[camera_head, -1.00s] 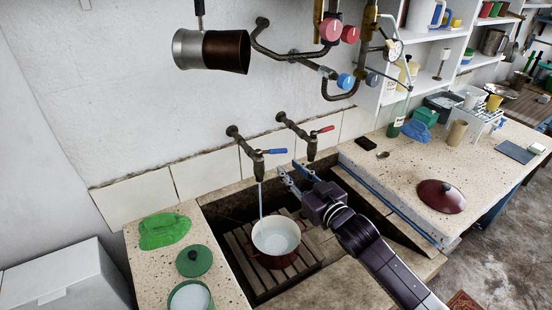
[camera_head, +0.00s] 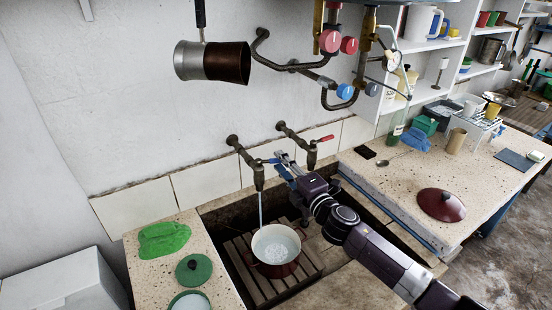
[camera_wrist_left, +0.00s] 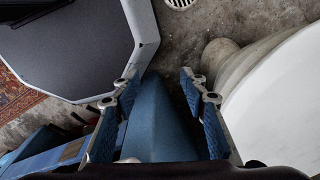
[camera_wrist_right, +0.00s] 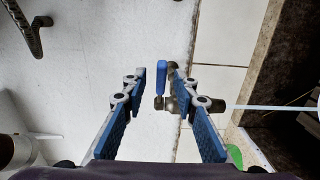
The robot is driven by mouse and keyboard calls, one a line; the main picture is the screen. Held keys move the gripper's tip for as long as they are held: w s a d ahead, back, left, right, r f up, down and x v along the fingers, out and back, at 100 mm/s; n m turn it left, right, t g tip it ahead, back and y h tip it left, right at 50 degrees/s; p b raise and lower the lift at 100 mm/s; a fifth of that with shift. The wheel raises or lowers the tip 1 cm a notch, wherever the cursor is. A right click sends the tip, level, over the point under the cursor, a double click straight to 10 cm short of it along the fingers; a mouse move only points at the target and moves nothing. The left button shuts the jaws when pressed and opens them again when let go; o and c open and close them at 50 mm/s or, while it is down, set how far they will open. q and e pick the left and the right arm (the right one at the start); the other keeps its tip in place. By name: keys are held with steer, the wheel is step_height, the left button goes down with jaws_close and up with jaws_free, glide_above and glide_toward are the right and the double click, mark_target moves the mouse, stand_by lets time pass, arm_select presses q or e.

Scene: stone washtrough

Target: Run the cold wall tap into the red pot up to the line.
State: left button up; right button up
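The red pot (camera_head: 277,268) stands upright on wooden slats in the stone trough, its pale inside facing up. A thin stream of water (camera_head: 261,208) falls into it from the left wall tap (camera_head: 258,176), the one with the blue lever (camera_wrist_right: 161,77). The water inside looks rippled; I cannot make out a line. My right gripper (camera_head: 279,166) is at this tap. In the right wrist view its open fingers (camera_wrist_right: 156,72) stand either side of the blue lever, with gaps. My left gripper (camera_wrist_left: 159,76) is open and empty above the floor, outside the head view.
The red-levered tap (camera_head: 312,156) is just right of my right gripper. Pipes with knobs (camera_head: 332,42) and a hanging metal pot (camera_head: 212,62) are above. A dark red lid (camera_head: 441,204) lies on the right counter; a green cloth (camera_head: 163,239) and green lid (camera_head: 194,268) on the left.

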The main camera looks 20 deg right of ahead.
steer(key=shift+w+a, duration=0.2)
steer(key=shift+w, duration=0.85)
jaws_close()
